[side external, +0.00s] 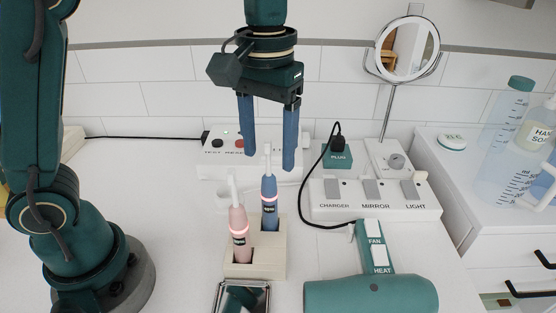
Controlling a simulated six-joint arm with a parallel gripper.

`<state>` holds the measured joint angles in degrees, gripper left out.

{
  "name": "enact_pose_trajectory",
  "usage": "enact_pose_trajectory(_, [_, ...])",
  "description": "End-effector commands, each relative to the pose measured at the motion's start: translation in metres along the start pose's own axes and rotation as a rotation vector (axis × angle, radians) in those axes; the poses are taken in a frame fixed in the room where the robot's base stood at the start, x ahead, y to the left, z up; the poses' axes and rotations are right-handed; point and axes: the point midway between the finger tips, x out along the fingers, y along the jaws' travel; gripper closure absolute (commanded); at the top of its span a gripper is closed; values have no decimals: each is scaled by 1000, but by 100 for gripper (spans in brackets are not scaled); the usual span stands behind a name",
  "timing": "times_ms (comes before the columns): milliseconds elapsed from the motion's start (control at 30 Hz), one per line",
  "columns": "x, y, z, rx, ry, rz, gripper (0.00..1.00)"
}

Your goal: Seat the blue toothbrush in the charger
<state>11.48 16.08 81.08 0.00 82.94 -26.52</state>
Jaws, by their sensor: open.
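A pink toothbrush (238,232) stands at the front left of the same block, also with a lit ring. My gripper (270,160) points down with two blue fingers spread apart. It is open and empty, above the blue toothbrush, whose white head reaches up between the fingertips in this view.
A switch panel (325,208) labelled charger, mirror and light stands to the right, with a green plug (337,159) and black cable behind. A green hair dryer (370,294) lies front right. A metal-rimmed tray (219,298) is in front. A round mirror (408,48) stands behind.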

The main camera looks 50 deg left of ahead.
Motion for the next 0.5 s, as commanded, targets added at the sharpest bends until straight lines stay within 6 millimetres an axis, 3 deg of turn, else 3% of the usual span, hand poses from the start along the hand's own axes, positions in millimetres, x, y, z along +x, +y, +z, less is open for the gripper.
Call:
enact_pose_trajectory(267, [19,0,0,0,-2,-1,32])
enact_pose_trajectory(500, [48,0,0,0,-2,-1,32])
